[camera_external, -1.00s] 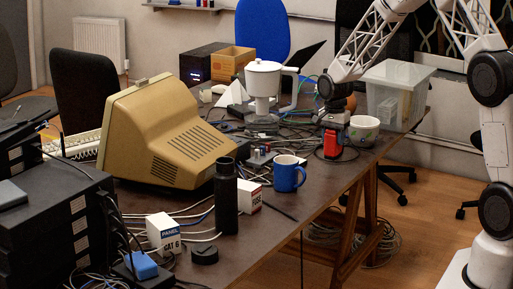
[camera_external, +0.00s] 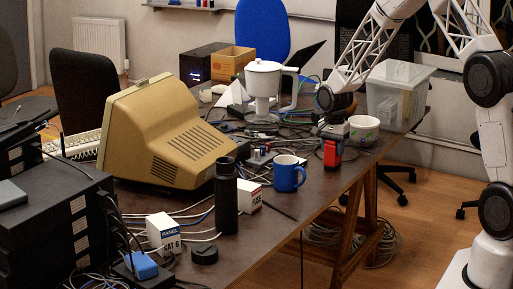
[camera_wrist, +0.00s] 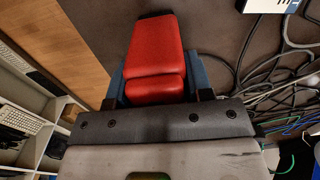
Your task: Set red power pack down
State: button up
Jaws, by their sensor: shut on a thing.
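The red power pack (camera_external: 332,153) is at the right end of the table (camera_external: 330,187), near its front edge. In the wrist view the red power pack (camera_wrist: 155,60) lies between the two fingers and fills the space between them. My gripper (camera_external: 332,138) points down and is shut on the red power pack. The wrist view also shows my gripper (camera_wrist: 158,92) with its fingers against both sides. I cannot tell whether the bottom of the pack touches the table.
A white patterned bowl (camera_external: 363,130) stands just right of my gripper, with a clear plastic bin (camera_external: 396,93) behind it. Cables (camera_wrist: 245,85) lie beside the pack. A blue mug (camera_external: 289,173) stands to the left. The table's front edge is close, with floor beyond.

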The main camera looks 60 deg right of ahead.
jog(key=o, duration=1.2)
jog(key=shift+c, duration=0.2)
jog(key=shift+r, duration=0.1)
notch_tip(320, 180, up, 12)
jog(key=shift+r, duration=0.1)
